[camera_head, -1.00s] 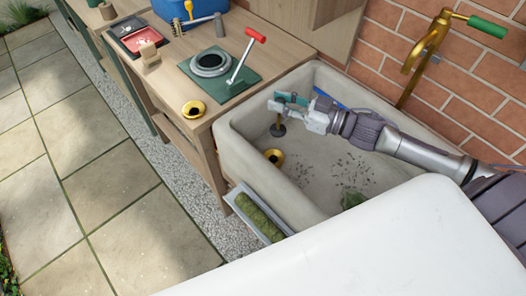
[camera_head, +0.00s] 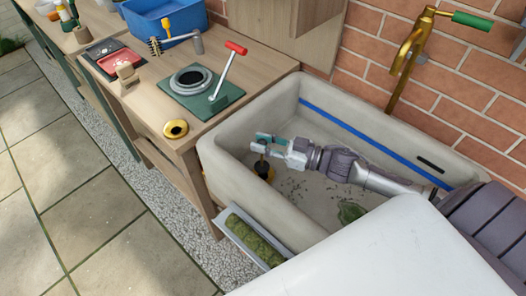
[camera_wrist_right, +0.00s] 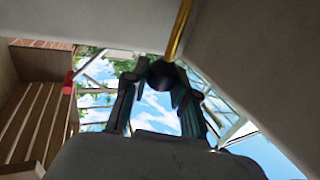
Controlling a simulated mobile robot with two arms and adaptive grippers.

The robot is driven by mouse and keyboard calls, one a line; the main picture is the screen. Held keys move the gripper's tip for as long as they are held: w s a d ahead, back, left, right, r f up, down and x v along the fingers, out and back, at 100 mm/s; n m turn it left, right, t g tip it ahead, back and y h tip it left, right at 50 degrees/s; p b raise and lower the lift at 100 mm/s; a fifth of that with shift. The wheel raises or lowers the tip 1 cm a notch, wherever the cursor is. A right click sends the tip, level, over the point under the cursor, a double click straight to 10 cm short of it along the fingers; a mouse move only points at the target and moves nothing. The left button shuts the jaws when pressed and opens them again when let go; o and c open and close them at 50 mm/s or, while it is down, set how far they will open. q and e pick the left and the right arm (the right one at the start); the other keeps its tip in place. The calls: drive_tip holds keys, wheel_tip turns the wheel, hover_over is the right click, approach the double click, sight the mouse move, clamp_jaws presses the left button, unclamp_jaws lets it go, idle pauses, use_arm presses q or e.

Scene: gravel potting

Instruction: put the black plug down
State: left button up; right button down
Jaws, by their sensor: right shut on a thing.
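My right gripper (camera_head: 270,141) reaches into the stone sink from the right, near the sink's left end. It is shut on the upper part of the black plug (camera_head: 262,164), which hangs below the fingers. The plug is over the brass drain ring (camera_head: 270,176) and partly hides it. I cannot tell whether the plug touches the ring. In the right wrist view, a dark round part of the plug (camera_wrist_right: 161,76) shows between the two fingertips. My left gripper is not in view.
The sink (camera_head: 222,166) has dark grit and a green clump (camera_head: 350,212) on its floor. A brass tap (camera_head: 405,62) stands behind. The wooden bench at left holds a yellow-black ring (camera_head: 175,129), a green board (camera_head: 228,98) and a blue crate (camera_head: 150,22).

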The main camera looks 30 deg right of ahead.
sight(266, 167)
drive_tip(key=shift+f, duration=1.6)
drive_tip(key=c, duration=0.9)
unclamp_jaws()
drive_tip(key=shift+c, duration=0.2)
drive_tip(key=shift+s+d, duration=0.25)
drive_tip(key=shift+s, duration=0.1)
drive_tip(key=p+v, duration=0.4)
drive_tip(key=v, duration=0.7)
drive_tip(key=shift+d, duration=0.1)
